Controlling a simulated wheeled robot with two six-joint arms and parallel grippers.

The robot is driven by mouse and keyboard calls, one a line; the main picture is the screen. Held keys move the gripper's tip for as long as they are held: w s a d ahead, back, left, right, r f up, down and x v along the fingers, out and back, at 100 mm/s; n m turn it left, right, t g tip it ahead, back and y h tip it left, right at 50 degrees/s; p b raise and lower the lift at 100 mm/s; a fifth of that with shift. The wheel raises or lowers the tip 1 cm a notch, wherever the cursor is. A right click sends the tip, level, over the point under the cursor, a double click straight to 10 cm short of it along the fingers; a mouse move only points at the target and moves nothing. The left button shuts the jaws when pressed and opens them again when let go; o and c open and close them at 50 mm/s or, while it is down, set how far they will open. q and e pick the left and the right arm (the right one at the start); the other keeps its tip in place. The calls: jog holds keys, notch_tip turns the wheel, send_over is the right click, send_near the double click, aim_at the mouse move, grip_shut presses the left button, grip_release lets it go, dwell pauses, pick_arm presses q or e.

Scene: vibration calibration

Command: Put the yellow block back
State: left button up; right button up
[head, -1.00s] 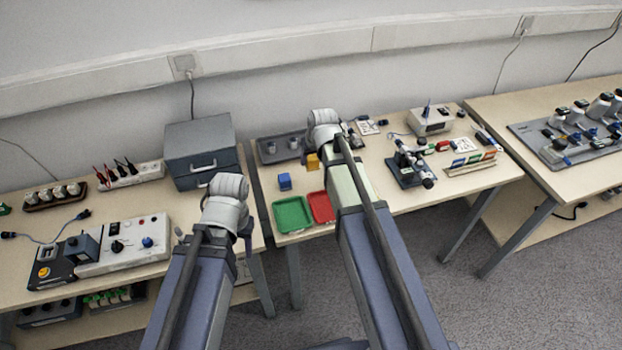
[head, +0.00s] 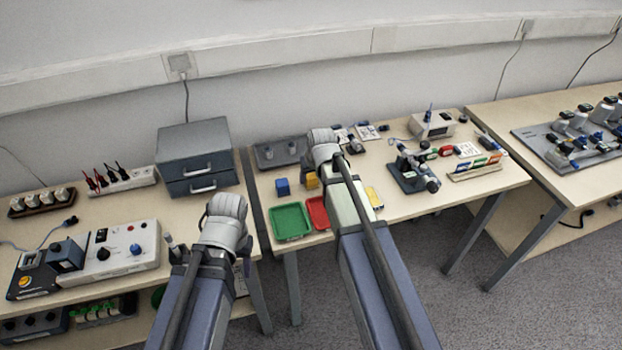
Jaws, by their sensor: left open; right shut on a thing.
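The yellow block (head: 312,181) shows at the left edge of my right wrist, just right of the blue block (head: 283,187) and above the red tray. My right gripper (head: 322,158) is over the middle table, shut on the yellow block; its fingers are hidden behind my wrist. I cannot tell whether the block touches the table. My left gripper (head: 224,225) is open, near the right end of the left table; its fingers are mostly hidden by my own arm.
A green tray (head: 291,222) and a red tray (head: 317,213) lie near the front edge. A grey tray (head: 265,157) with metal cylinders sits behind. A grey drawer cabinet (head: 196,150) stands left. Instruments (head: 412,172) occupy the table's right part.

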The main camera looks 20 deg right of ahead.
jog(key=shift+f, duration=0.15)
jog(key=o, duration=1.2)
jog(key=p+v, duration=1.1)
jog(key=v, duration=0.1)
jog(key=s+a+n+g, duration=0.1)
jog(key=s+a, duration=0.3)
jog(key=s, duration=0.2)
jog(key=s+a+n+g+h, duration=0.1)
jog(key=s+a+g, duration=0.1)
jog(key=s+a, duration=0.3)
jog(key=s+a+f+n+g, duration=0.1)
jog(key=s+a, duration=0.3)
jog(key=s, duration=0.4)
jog(key=shift+s+a+g+h, duration=0.2)
jog(key=shift+a+g+h, duration=0.1)
jog(key=shift+g, duration=0.2)
